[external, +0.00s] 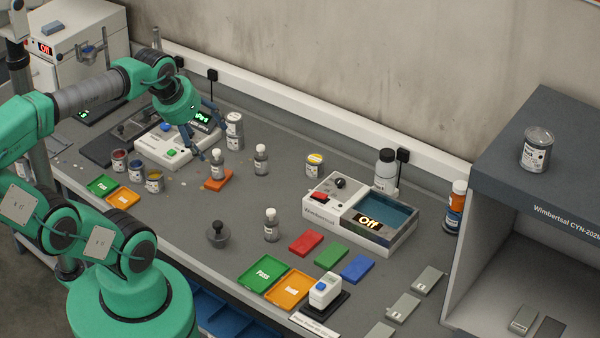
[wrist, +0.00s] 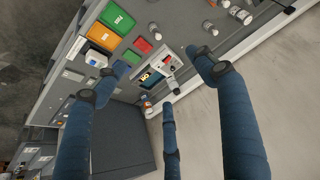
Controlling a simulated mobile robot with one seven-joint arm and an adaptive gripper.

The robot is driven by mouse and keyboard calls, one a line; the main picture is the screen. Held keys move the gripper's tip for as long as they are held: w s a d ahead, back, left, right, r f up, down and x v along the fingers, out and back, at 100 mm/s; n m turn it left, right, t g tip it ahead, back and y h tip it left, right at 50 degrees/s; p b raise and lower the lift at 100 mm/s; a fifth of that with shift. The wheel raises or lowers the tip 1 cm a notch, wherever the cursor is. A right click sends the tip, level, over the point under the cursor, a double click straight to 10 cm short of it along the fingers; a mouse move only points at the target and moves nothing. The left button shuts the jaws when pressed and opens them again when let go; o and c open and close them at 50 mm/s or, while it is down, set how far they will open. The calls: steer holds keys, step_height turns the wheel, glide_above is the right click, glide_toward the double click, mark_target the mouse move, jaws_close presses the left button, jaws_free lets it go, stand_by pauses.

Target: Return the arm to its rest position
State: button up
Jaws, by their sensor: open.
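My gripper (external: 212,138) is above the back left part of the bench in the external view, in front of the white instrument with a green display (external: 178,143). Its blue fingers are spread and nothing is between them. In the wrist view my gripper (wrist: 163,78) shows three blue fingers wide apart, with bench and wall behind them. My green arm reaches from the lower left, bent, with the wrist raised over the bench. Just below the fingers in the external view, a small bottle (external: 217,161) stands on an orange pad (external: 217,180).
A can (external: 234,130) stands close behind the fingers. Another bottle (external: 260,159) stands to their right. Open paint pots (external: 154,181) are at the left. A white bath marked Off (external: 319,203) and a grey cabinet (external: 545,150) are farther right. The wall runs behind.

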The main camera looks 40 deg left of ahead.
step_height(320, 180, down, 6)
steer(key=b, duration=0.4)
steer(key=shift+b, duration=0.4)
